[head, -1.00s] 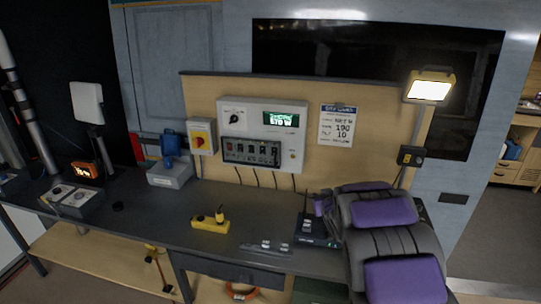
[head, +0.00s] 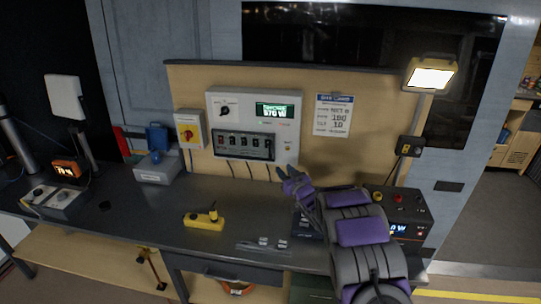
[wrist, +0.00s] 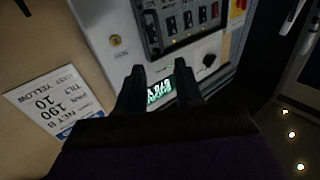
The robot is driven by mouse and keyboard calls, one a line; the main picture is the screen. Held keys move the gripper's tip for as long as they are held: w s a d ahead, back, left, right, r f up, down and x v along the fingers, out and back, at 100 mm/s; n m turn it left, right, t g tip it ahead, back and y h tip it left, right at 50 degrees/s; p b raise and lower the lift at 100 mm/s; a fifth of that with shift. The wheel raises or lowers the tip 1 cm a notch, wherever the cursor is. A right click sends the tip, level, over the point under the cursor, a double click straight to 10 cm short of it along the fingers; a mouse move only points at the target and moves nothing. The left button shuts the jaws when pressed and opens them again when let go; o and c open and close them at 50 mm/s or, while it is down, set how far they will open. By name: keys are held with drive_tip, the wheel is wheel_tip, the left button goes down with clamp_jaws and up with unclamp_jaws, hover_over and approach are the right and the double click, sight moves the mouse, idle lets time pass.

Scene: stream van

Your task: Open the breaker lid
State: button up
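The breaker lid (head: 243,157) is a dark, see-through cover lying over a row of breakers on the white power panel (head: 222,98), and it looks closed. In the wrist view the panel is turned upside down, with the lid (wrist: 154,36) at the top. My gripper (head: 284,174) is in front of the board, below and right of the lid, apart from it. In the wrist view my gripper (wrist: 159,68) has its two dark fingers spread, with nothing between them; the lit green display (wrist: 160,92) shows behind.
A yellow-and-red switch box (head: 189,129) is left of the panel. A paper sheet (head: 333,115) and a lit lamp (head: 431,77) are to the right. A yellow block (head: 204,222) lies on the dark bench (head: 135,222). A control box (head: 402,212) stands right of my arm.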

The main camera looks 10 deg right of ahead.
drive_tip(key=b+x, duration=0.1)
drive_tip(key=x, duration=1.2)
drive_tip(key=shift+w, duration=0.3)
drive_tip(key=shift+c, duration=0.2)
clamp_jaws()
idle(1.5)
